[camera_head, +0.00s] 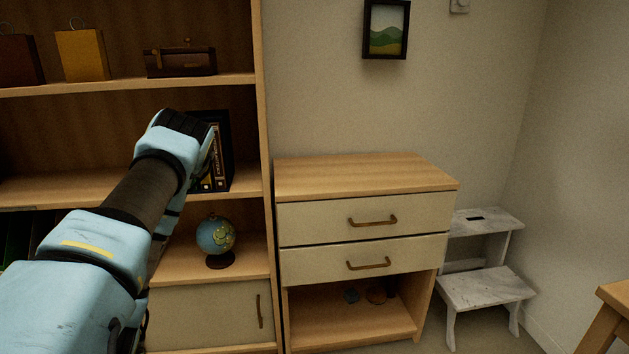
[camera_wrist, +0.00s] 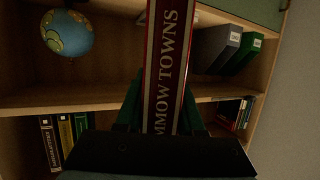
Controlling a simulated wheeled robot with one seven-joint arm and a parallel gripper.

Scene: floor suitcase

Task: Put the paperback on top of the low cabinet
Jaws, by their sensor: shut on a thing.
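My gripper (camera_wrist: 160,112) is shut on a book with a dark red spine lettered "MMOW TOWNS", which I take to be the paperback (camera_wrist: 166,60). Its spine faces the wrist camera, between the green fingers. In the head view my arm reaches into the middle shelf of the bookcase, and its end hides the fingers and the held book. The low cabinet (camera_head: 365,174) stands right of the bookcase in the head view. Its wooden top is bare, with two drawers and an open compartment below.
The bookcase (camera_head: 265,120) has several dark books (camera_head: 222,155) beside my gripper and a globe (camera_head: 216,238) one shelf below. Its upright side stands between my gripper and the cabinet. A framed picture (camera_head: 386,28) hangs above the cabinet; a white step stool (camera_head: 486,287) is at its right.

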